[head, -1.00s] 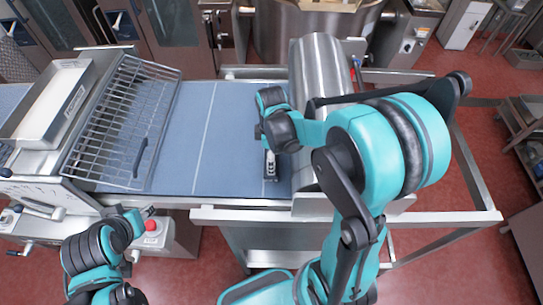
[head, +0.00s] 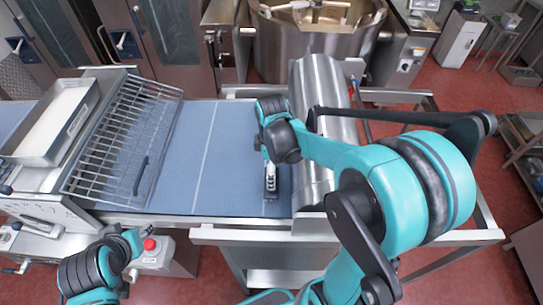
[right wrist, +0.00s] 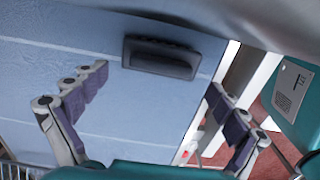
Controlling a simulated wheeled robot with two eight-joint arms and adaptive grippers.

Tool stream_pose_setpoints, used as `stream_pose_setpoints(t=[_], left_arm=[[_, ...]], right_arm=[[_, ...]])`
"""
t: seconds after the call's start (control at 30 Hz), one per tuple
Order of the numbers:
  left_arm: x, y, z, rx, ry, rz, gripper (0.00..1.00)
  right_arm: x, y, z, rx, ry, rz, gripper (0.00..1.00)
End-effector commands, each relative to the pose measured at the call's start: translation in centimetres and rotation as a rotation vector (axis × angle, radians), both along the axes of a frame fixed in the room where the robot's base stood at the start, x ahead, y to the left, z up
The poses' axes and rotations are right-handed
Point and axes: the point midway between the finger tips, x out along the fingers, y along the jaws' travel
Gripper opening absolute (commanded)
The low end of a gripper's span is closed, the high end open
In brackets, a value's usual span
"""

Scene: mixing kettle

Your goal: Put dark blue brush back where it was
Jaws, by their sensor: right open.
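A dark, near-black block with a raised rim (right wrist: 160,57) lies on the blue belt in the right wrist view. It may be the dark blue brush; its colour is hard to tell. My right gripper (right wrist: 150,105) is open, with its two padded fingers spread wide and apart from the block. In the head view the right gripper (head: 270,185) is over the belt's right part, beside the steel roller. I cannot make out the block there; my arm may hide it. My left gripper (head: 142,232) is low at the left, near a red button; its jaws are unclear.
The blue belt (head: 232,150) is mostly bare. A wire rack (head: 120,140) with a dark handle-like piece (head: 141,175) stands at its left, beside a white tray (head: 52,125). A steel roller (head: 318,100) borders the right; the kettle (head: 315,35) stands behind.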

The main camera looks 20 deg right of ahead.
Motion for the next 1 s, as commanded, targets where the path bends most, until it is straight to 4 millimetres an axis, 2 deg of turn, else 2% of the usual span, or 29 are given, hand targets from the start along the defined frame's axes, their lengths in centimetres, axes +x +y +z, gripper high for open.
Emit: stream_pose_setpoints(t=[0.1, 0.3, 0.47, 0.57, 0.77, 1.0], left_arm=[[0.0, 0.0, 0.3, 0.000, 0.000, 0.000, 0.40], [0.0, 0.0, 0.5, 0.000, 0.000, 0.000, 0.40], [0.0, 0.0, 0.6, 0.000, 0.000, 0.000, 0.40], [0.0, 0.0, 0.6, 0.000, 0.000, 0.000, 0.40], [0.0, 0.0, 0.6, 0.000, 0.000, 0.000, 0.40], [0.0, 0.0, 0.6, 0.000, 0.000, 0.000, 0.40]], right_arm=[[-0.1, 0.0, 3.0, 0.000, 0.000, 0.000, 0.98], [0.0, 0.0, 6.6, 0.000, 0.000, 0.000, 0.98], [-0.1, 0.0, 8.1, 0.000, -0.004, -0.007, 0.98], [-0.8, 0.3, 8.6, -0.002, -0.040, -0.071, 0.98], [-4.3, 1.7, 9.7, 0.042, -0.246, -0.435, 0.98], [-7.8, 3.1, 9.4, 0.227, -0.479, -0.895, 0.98]])
